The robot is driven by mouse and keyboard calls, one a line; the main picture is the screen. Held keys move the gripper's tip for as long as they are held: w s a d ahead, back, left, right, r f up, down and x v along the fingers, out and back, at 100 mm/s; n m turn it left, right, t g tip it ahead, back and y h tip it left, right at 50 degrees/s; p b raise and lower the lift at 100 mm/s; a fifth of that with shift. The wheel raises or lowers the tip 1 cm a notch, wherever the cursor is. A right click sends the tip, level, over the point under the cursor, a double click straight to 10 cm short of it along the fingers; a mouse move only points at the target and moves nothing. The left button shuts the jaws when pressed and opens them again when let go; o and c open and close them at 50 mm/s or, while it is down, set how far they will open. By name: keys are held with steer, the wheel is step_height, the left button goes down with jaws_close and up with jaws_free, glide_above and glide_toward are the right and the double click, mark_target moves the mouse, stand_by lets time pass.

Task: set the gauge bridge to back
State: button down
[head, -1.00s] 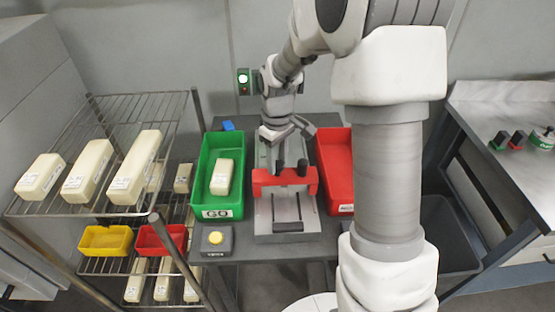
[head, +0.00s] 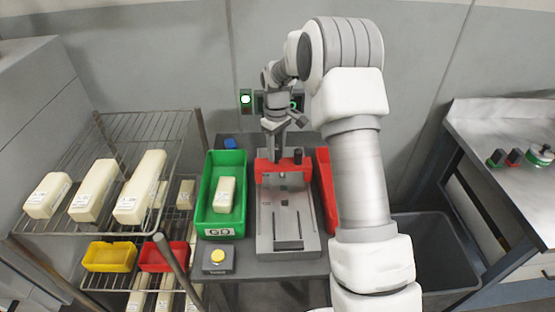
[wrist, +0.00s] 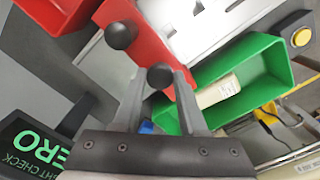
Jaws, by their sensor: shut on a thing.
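The red gauge bridge (head: 284,173) spans the grey track fixture (head: 286,225) towards its far end in the head view, with a long bare stretch of bed in front of it. It also shows in the wrist view (wrist: 147,42) with two round black knobs. My gripper (head: 275,147) is at the bridge's left knob in the head view and hides most of it. In the wrist view my gripper (wrist: 160,80) has its fingers on either side of one knob (wrist: 160,76), shut on it. The other knob (wrist: 120,36) is free.
A green tray (head: 239,196) holding a pale block (head: 224,194) stands left of the fixture, and a red tray (head: 326,190) right. A yellow button box (head: 218,258) is at the front. A rack (head: 150,232) stands left and a bench (head: 510,120) right.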

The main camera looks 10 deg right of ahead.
steer(key=w+d+p, duration=0.2)
steer(key=w+p, duration=0.1)
steer(key=w, duration=0.7)
steer(key=shift+r, duration=0.15)
steer(key=shift+c, duration=2.3)
jaws_free()
steer(key=shift+w, duration=0.1)
step_height(320, 180, up, 17)
steer(key=p, duration=0.1)
steer(key=shift+r, duration=0.15)
